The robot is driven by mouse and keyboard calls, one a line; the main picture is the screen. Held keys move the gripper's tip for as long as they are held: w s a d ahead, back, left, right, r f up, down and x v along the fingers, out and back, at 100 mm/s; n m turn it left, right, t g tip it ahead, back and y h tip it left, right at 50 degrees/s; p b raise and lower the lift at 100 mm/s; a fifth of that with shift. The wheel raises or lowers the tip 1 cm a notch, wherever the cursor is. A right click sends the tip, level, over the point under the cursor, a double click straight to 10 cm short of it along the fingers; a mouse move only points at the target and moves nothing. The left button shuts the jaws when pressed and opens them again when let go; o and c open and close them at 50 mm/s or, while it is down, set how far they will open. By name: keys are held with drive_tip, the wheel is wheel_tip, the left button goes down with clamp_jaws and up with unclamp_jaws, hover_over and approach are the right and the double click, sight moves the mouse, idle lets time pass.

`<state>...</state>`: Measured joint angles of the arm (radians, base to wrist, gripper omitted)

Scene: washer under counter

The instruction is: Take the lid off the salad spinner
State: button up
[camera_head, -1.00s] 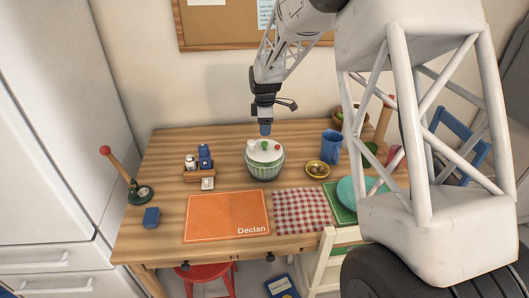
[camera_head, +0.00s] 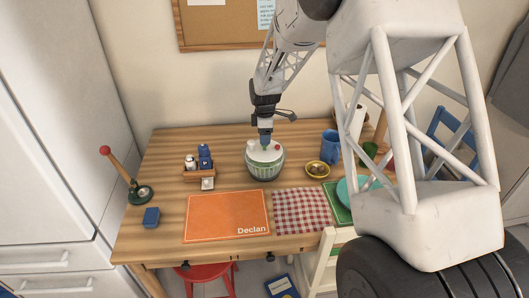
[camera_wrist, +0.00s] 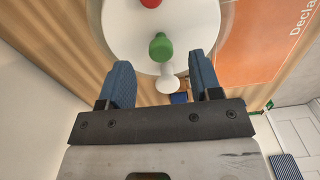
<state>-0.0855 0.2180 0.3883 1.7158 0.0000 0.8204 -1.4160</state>
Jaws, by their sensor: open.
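My gripper (camera_head: 265,144) is just above the lid. Whether the fingertips touch the lid cannot be told.
An orange placemat (camera_head: 226,216) and a checkered cloth (camera_head: 302,210) lie in front. A red-topped stand (camera_head: 140,194) is farther left.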

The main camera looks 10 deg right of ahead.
sight(265, 147)
drive_tip(key=shift+f, duration=1.85)
clamp_jaws()
